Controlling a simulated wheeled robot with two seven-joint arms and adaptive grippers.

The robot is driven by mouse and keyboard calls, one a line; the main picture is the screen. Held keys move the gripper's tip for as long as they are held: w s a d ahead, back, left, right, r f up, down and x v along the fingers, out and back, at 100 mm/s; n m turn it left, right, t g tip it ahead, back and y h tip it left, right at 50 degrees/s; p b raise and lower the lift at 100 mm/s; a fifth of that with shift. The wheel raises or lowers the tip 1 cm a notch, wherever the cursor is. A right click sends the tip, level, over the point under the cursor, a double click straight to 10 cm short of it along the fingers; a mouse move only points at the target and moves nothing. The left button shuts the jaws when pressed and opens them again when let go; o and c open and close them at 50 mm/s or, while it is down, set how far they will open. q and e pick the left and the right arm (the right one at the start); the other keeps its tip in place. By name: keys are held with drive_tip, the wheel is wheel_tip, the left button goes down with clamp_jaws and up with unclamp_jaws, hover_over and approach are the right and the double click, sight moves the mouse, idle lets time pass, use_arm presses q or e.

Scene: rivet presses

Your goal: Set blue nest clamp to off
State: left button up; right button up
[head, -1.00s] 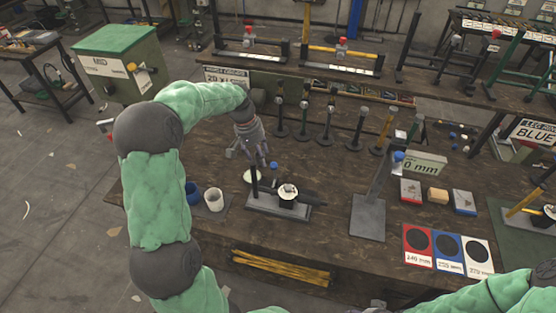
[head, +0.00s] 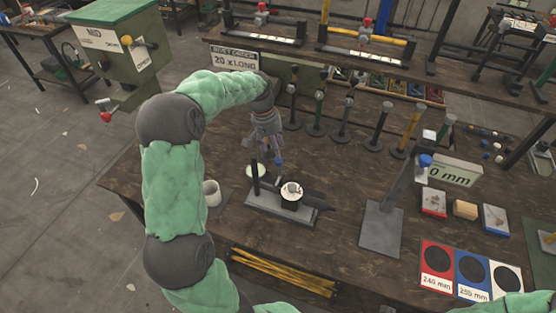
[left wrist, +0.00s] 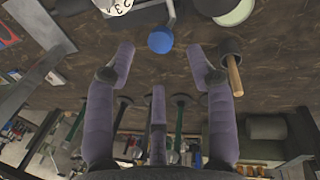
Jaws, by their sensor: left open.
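The blue ball knob (head: 278,162) is on a thin grey lever by the press fixture (head: 270,207), on the wooden bench. In the left wrist view the blue ball (left wrist: 160,41) lies just past the fingertips, centred between them, with its lever rising beyond it. My left gripper (head: 264,155) points down beside the knob, behind the fixture. Its fingers (left wrist: 160,62) are spread apart and hold nothing. The fixture carries a black post and a round white-topped part (head: 292,189) with numbers (left wrist: 113,5). The clamp's lower part is hidden. My right gripper is out of view.
A white cup (head: 211,191) stands left of the fixture, close to my left arm. Several upright tools (head: 317,112) stand behind. A wooden-handled tool (left wrist: 235,72) lies near one finger.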

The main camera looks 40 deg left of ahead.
use_arm(q)
drive_tip(key=f, duration=0.4)
drive_tip(key=d+f+b, duration=0.1)
drive_tip(key=f, duration=0.1)
drive_tip(key=shift+w+f, duration=0.15)
drive_tip(key=shift+w, duration=0.15)
clamp_jaws()
